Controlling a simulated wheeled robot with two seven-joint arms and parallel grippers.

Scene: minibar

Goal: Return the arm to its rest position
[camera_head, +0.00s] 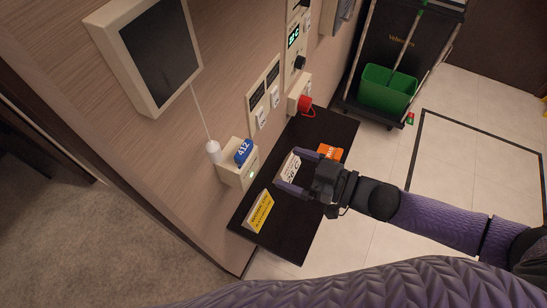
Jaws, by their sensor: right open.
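My right gripper (292,172) is open above the dark shelf (298,236). Its arm comes in from the lower right. A white card with dark print (289,169) shows at the fingers; I cannot tell whether they touch it. An orange card (330,152) lies just beyond the upper finger. A yellow and white sign (258,211) stands at the near left of the shelf. My left gripper is not in view.
On the wall are a card holder (237,176) with a blue 412 card (243,152), a screen (160,55), switch panels (263,88) and a red knob (305,104). A cart with a green bucket (386,90) stands at the back. The tiled floor to the right is clear.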

